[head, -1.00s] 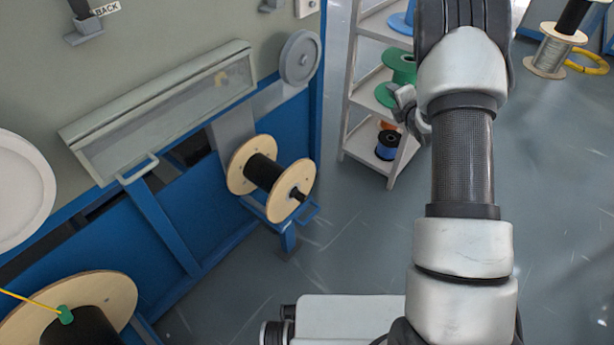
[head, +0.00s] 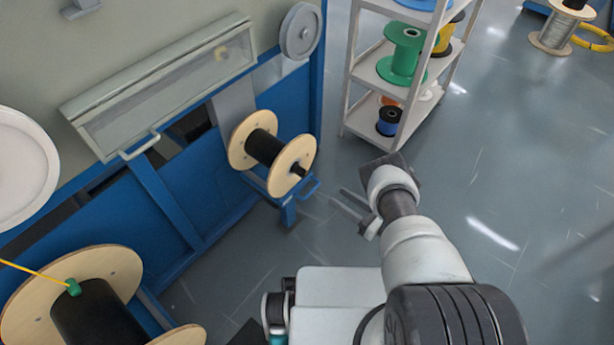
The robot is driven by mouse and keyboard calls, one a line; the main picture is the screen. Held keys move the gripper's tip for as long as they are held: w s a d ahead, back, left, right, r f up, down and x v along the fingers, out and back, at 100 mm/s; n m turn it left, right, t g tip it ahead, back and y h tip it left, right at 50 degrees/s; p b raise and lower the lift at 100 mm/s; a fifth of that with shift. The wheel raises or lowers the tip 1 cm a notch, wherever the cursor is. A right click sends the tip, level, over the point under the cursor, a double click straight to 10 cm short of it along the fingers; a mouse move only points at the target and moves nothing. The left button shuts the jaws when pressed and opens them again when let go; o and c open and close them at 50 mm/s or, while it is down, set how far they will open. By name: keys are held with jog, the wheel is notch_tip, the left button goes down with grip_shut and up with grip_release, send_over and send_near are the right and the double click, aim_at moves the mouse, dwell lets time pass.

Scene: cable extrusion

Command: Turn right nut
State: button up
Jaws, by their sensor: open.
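A spool with two pale wooden discs and a black core (head: 265,148) is mounted on the blue machine frame. A small dark piece, which looks like the right nut (head: 299,170), sticks out at the centre of its right disc. My gripper (head: 340,196) is open and empty, its two fingers pointing left toward the spool. It is apart from the nut, to its right and lower in the picture. The fine shape of the nut is too small to tell.
A grey shelf rack (head: 350,90) with coloured spools stands behind my gripper. A larger spool (head: 98,262) with yellow cable is at lower left. Open floor lies to the right.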

aim_at(306, 175)
jog(key=b+x, duration=0.2)
jog(key=x, duration=1.3)
jog(key=shift+w+b, duration=0.1)
jog(key=shift+b, duration=0.3)
jog(key=shift+c, duration=0.4)
jog(key=c, duration=1)
jog(key=shift+o, duration=0.2)
jog(key=shift+m, duration=0.3)
